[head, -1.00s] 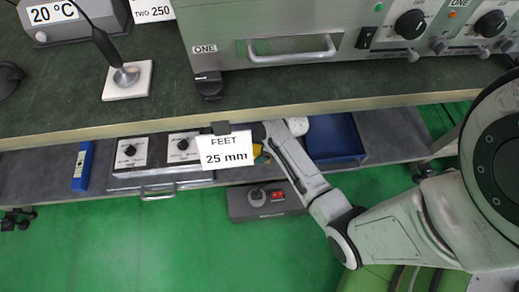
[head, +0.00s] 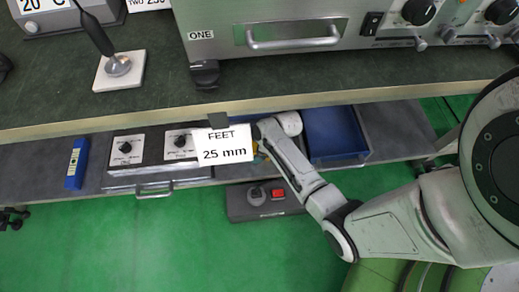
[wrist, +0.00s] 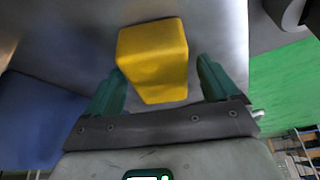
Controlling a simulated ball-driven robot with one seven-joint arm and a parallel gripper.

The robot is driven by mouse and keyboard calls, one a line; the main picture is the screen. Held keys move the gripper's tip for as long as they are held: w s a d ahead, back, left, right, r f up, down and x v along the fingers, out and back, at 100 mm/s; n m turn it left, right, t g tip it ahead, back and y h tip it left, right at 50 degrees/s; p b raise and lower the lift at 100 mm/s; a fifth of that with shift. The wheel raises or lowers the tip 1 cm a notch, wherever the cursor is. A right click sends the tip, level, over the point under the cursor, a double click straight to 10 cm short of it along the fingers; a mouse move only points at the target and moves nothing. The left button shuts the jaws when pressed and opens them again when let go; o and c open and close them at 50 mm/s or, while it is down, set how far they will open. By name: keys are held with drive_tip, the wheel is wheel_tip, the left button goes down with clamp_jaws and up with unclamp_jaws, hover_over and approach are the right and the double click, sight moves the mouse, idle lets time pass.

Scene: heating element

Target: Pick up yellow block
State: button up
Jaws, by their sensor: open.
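The yellow block (wrist: 153,58) shows large in the wrist view, on or against a grey surface. My gripper (wrist: 158,88) is open, with one green finger on each side of the block's near end. A gap shows on the right between block and finger; the left finger is close to the block, and I cannot tell if they touch. In the head view my arm reaches under the bench top to the lower shelf. The gripper there is mostly hidden behind the "FEET 25 mm" sign (head: 222,146), with only a sliver of yellow beside it.
The bench top's front edge (head: 300,107) overhangs the lower shelf (head: 395,130). A blue bin (head: 336,134) stands right of the arm. A control box with two knobs (head: 150,160) and a blue upright box (head: 77,164) are to the left. A grey switch box (head: 262,201) lies below.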

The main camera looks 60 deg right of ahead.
sight(255, 147)
drive_tip(key=shift+f, duration=0.1)
idle(0.3)
drive_tip(key=c, duration=1.2)
wheel_tip(255, 147, up, 4)
drive_tip(key=shift+p, duration=1.1)
drive_tip(key=s+r+p, duration=0.1)
drive_tip(key=r, duration=0.1)
drive_tip(key=s+r+p, duration=0.1)
drive_tip(key=s, duration=0.1)
drive_tip(key=s+a+r+p, duration=0.1)
drive_tip(key=r+p, duration=0.1)
drive_tip(key=shift+s+r, duration=0.2)
drive_tip(key=shift+r, duration=0.15)
drive_tip(key=s+r+p, duration=0.1)
drive_tip(key=s, duration=0.2)
drive_tip(key=s+a+r+p, duration=0.1)
drive_tip(key=s, duration=0.2)
drive_tip(key=s+r+p, duration=0.1)
drive_tip(key=s+p, duration=0.1)
drive_tip(key=s, duration=0.1)
drive_tip(key=shift+s+a+r, duration=0.2)
drive_tip(key=shift+a+r, duration=0.1)
drive_tip(key=shift+r, duration=0.1)
